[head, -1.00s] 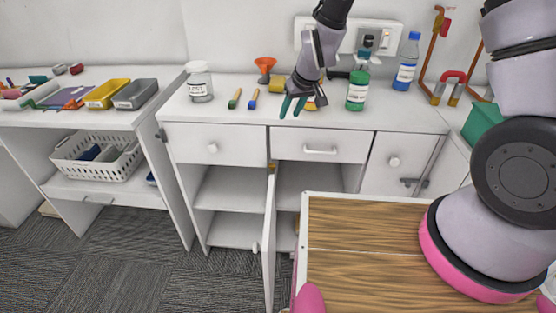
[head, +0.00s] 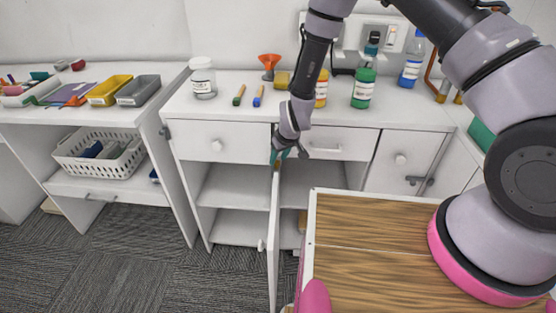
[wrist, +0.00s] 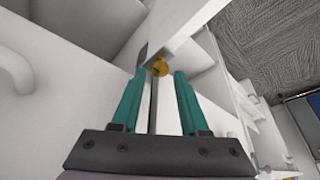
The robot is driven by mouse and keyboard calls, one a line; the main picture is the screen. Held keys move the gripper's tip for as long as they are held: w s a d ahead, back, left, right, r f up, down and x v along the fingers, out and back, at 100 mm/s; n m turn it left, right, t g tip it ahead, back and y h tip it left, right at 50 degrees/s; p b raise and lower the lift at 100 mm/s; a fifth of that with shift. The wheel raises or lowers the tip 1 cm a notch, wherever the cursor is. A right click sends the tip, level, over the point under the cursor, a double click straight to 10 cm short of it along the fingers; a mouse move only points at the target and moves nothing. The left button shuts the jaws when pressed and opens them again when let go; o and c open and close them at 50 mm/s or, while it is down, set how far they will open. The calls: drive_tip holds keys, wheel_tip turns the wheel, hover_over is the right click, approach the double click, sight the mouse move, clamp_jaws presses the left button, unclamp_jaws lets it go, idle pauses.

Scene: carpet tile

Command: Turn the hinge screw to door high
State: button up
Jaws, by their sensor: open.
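The hinge screw is a yellow-orange knob (wrist: 160,67) in the wrist view, at the top corner of the open white cabinet door (head: 273,235). In the head view the knob is mostly hidden behind my gripper. My gripper (head: 279,158) points down at the door's top edge, in front of the drawer row. In the wrist view its two teal fingers (wrist: 159,78) stand apart, with the knob seen between and just beyond their tips. Nothing is held. I cannot tell whether a finger touches the knob.
The door stands swung outward, with open shelves (head: 235,188) behind it. A wooden-topped surface (head: 375,235) is close on the right. A jar (head: 203,80), a green bottle (head: 363,88) and markers (head: 239,96) stand or lie on the counter above. Carpet at left is clear.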

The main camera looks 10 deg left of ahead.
drive_tip(key=shift+x, duration=0.8)
clamp_jaws()
